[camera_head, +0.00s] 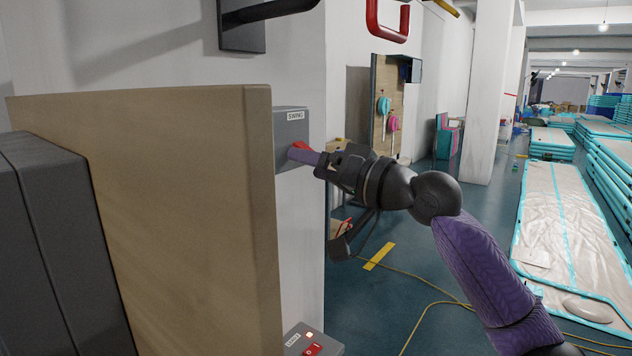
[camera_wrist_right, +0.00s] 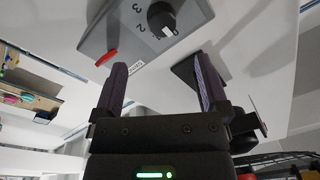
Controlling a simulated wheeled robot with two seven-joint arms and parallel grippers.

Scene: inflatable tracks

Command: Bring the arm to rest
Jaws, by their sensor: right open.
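My right gripper (camera_head: 305,157) reaches in from the right to a grey control box (camera_head: 290,135) on the white wall, beside the wooden panel. The box has a small label and a red part (camera_head: 302,146) close to the fingertips. In the right wrist view the gripper (camera_wrist_right: 158,80) is open, its two purple fingers apart with nothing between them. Ahead of it there, the grey box (camera_wrist_right: 125,25) shows a black dial (camera_wrist_right: 164,18) with numbers and a red piece (camera_wrist_right: 107,57). I cannot tell whether a finger touches the box. My left gripper is not in view.
A wooden panel (camera_head: 180,200) and dark grey block (camera_head: 60,250) fill the left. A second box with a red switch (camera_head: 312,348) sits below. A red handle (camera_head: 388,30) is above. A yellow cord (camera_head: 430,300) lies on the floor; inflatable tracks (camera_head: 560,240) lie right.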

